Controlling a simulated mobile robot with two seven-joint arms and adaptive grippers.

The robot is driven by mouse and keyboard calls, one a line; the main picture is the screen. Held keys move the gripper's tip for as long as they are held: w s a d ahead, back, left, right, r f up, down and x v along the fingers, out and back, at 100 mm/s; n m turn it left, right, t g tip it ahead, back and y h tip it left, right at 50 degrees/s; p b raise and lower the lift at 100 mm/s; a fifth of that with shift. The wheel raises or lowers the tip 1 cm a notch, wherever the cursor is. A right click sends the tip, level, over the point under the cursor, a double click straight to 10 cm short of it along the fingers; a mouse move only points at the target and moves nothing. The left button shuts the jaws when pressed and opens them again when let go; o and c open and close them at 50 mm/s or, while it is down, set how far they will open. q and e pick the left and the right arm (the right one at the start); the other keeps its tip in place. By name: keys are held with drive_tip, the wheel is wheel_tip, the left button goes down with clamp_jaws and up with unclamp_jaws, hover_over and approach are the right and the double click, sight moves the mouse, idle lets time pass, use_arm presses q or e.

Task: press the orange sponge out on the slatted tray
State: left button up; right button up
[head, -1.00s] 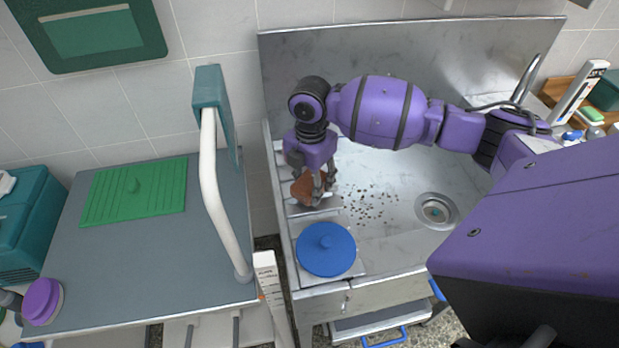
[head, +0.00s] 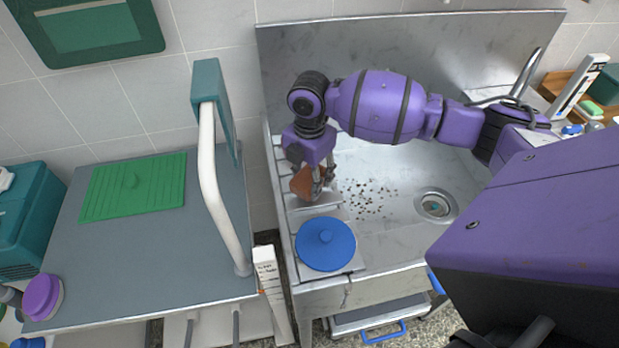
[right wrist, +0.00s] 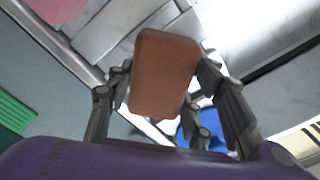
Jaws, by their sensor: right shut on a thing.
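The orange sponge (head: 306,186), a brownish-orange block, is held by my right gripper (head: 322,182) over the slatted tray (head: 318,206) at the left side of the steel sink. In the right wrist view the sponge (right wrist: 164,74) sits between the fingers of my right gripper (right wrist: 168,95), which are shut on it. The tray's pale slats (right wrist: 130,20) show behind it there. I cannot tell whether the sponge touches the slats. My left gripper is not clearly in view.
A white rail (head: 215,185) stands up left of the sink. A grey table (head: 150,250) holds a green mat (head: 150,185).

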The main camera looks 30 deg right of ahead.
sight(309, 175)
use_arm(q)
drive_tip(key=shift+s+d+f, duration=0.1)
drive_tip(key=shift+d+f, duration=0.05)
drive_tip(key=shift+d, duration=0.05)
use_arm(e)
drive_tip(key=shift+f, duration=0.45)
use_arm(q)
drive_tip(key=shift+s+a, duration=0.15)
drive_tip(key=shift+a, duration=0.1)
use_arm(e)
drive_tip(key=shift+s+f, duration=0.1)
idle(0.6)
wheel_tip(309, 175, up, 2)
drive_tip(key=shift+r+p, duration=0.1)
drive_tip(key=shift+p, duration=0.25)
drive_tip(key=shift+r+p, duration=0.65)
drive_tip(key=shift+r, duration=0.9)
use_arm(q)
drive_tip(key=shift+t, duration=0.5)
drive_tip(key=shift+w+r, duration=1.8)
drive_tip(key=shift+r, duration=0.1)
use_arm(e)
drive_tip(key=shift+r, duration=0.95)
use_arm(q)
drive_tip(key=shift+d, duration=0.1)
